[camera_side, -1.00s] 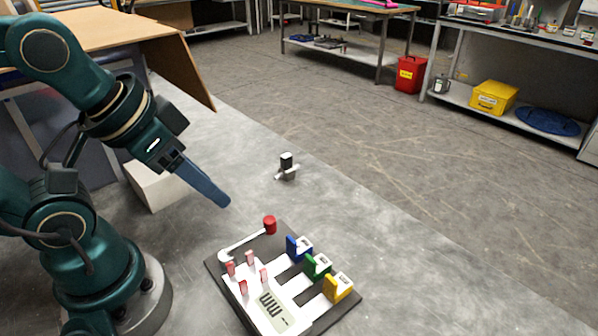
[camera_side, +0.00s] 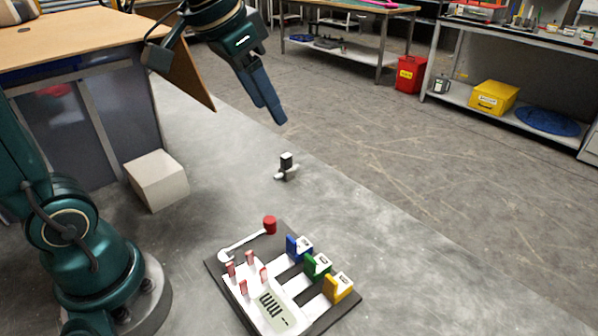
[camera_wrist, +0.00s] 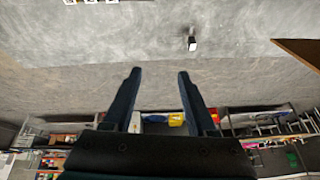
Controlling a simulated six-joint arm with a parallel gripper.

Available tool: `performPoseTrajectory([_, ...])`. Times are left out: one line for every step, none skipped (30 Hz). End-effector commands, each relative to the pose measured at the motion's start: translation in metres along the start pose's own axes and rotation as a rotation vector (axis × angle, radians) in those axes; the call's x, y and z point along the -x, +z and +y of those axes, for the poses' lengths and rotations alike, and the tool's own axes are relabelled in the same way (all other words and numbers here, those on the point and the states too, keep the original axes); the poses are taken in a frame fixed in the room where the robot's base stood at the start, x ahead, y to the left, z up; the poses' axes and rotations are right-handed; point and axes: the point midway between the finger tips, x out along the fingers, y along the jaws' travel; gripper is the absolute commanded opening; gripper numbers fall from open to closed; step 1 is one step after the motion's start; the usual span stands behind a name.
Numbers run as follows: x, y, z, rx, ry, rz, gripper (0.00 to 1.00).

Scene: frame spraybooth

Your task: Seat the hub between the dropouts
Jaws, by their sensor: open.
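Small parts and white blocks stand on a dark board (camera_side: 335,312); I cannot tell which of these are the dropouts.
The board carries blue (camera_side: 292,248), green (camera_side: 311,266) and yellow (camera_side: 331,287) uprights, several pink posts (camera_side: 250,257) and a red knob (camera_side: 270,224). A white box (camera_side: 157,181) stands at the left. The table between box and hub is clear.

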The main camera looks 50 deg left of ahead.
Motion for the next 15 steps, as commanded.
performPoseTrajectory([-0.011, -0.011, -0.008, 0.004, 0.0, -0.025, 0.57])
performPoseTrajectory([-0.016, -0.017, -0.012, 0.004, 0.0, -0.036, 0.57])
performPoseTrajectory([-0.024, -0.025, -0.018, 0.006, 0.0, -0.05, 0.57])
performPoseTrajectory([-0.031, -0.029, -0.023, 0.007, 0.001, -0.063, 0.57])
performPoseTrajectory([-0.038, -0.034, -0.028, 0.009, 0.002, -0.076, 0.57])
performPoseTrajectory([-0.048, -0.039, -0.034, 0.013, 0.003, -0.092, 0.57])
performPoseTrajectory([-0.057, -0.042, -0.039, 0.016, 0.004, -0.105, 0.57])
performPoseTrajectory([-0.065, -0.045, -0.044, 0.019, 0.005, -0.119, 0.57])
performPoseTrajectory([-0.076, -0.048, -0.05, 0.025, 0.008, -0.137, 0.57])
performPoseTrajectory([-0.086, -0.049, -0.055, 0.03, 0.01, -0.152, 0.57])
performPoseTrajectory([-0.095, -0.05, -0.06, 0.036, 0.012, -0.166, 0.57])
performPoseTrajectory([-0.107, -0.05, -0.066, 0.045, 0.015, -0.184, 0.57])
performPoseTrajectory([-0.116, -0.05, -0.07, 0.051, 0.018, -0.198, 0.57])
performPoseTrajectory([-0.125, -0.049, -0.074, 0.059, 0.02, -0.211, 0.57])
performPoseTrajectory([-0.136, -0.046, -0.079, 0.07, 0.024, -0.23, 0.57])
